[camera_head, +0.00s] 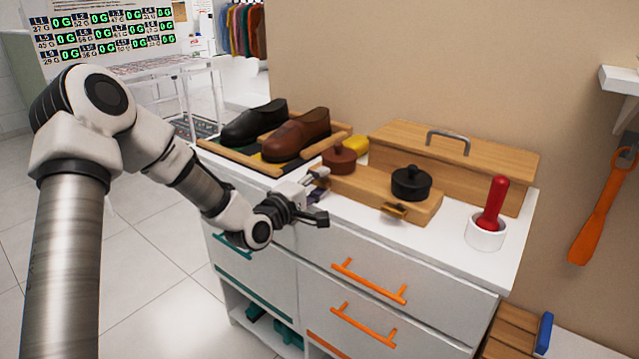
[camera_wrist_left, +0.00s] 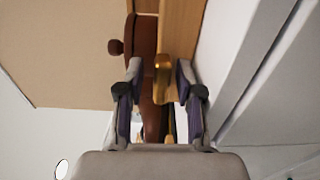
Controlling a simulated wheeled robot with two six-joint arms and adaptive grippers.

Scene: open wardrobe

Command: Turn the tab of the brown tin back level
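The brown tin (camera_head: 338,158), with a round knob on its lid, stands at the left end of a wooden block (camera_head: 365,192). In the left wrist view the brown tin (camera_wrist_left: 141,36) is beyond the fingertips, its knob pointing left. A brass tab (camera_wrist_left: 163,66) sits between the fingertips of my left gripper (camera_wrist_left: 159,72), with visible gaps on both sides. The gripper is open and also shows in the head view (camera_head: 322,196), at the block's front left. It hides the brown tin's tab there. My right gripper is out of view.
A black tin (camera_head: 411,184) with a brass tab (camera_head: 395,211) stands right on the block. A wooden box (camera_head: 455,165) is behind, shoes (camera_head: 297,135) lie in a tray to the left, and a red-handled tool stands in a white cup (camera_head: 486,234) to the right.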

